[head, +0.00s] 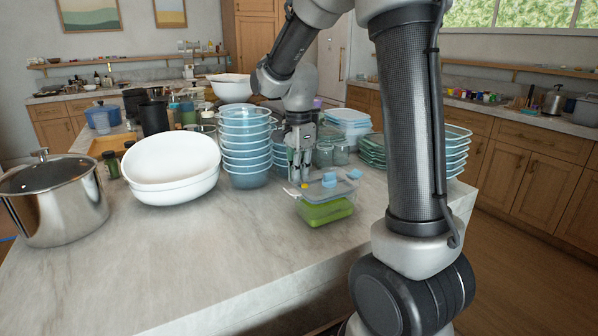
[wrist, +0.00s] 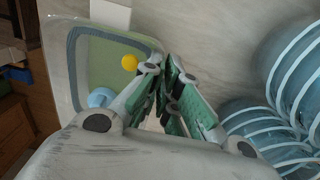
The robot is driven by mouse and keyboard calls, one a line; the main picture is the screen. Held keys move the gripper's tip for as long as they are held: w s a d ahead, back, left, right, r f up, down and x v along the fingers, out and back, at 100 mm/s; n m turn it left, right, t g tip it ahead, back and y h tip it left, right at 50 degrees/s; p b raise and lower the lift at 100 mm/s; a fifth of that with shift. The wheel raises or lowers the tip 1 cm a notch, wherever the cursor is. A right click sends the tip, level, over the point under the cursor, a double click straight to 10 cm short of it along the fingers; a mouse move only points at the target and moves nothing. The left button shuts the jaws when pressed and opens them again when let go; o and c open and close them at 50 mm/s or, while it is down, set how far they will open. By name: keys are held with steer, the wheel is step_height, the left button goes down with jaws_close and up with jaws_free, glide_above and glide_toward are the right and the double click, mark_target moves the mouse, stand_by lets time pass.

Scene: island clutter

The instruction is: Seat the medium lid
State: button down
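A clear container (head: 325,211) with green contents sits near the island's right edge. The medium lid (head: 322,190), greyish and see-through with light blue clips (head: 329,179), lies over its top; I cannot tell whether its rim is fully down. My gripper (head: 298,184) points down at the lid's left edge. In the wrist view its fingertips (wrist: 167,64) are together beside the lid's corner, with nothing visible held between them.
A stack of blue bowls (head: 245,150) stands close left of my gripper. White bowls (head: 172,168) and a steel pot (head: 55,200) are farther left. Glass jars (head: 324,153) and stacked containers (head: 372,150) stand behind. The island's front (head: 200,250) is clear.

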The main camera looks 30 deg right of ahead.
steer(key=shift+f, duration=0.65)
steer(key=c, duration=1.6)
jaws_free()
steer(key=shift+o, duration=0.2)
step_height(320, 180, up, 12)
steer(key=shift+w, duration=0.1)
steer(key=s+d+f+n+t, duration=0.1)
steer(key=s+n+t, duration=0.3)
steer(key=s+n, duration=1.3)
steer(key=s, duration=0.5)
steer(key=shift+s+d+f+n+t, duration=0.2)
steer(key=shift+d+f+n+t, duration=0.1)
steer(key=shift+d, duration=0.05)
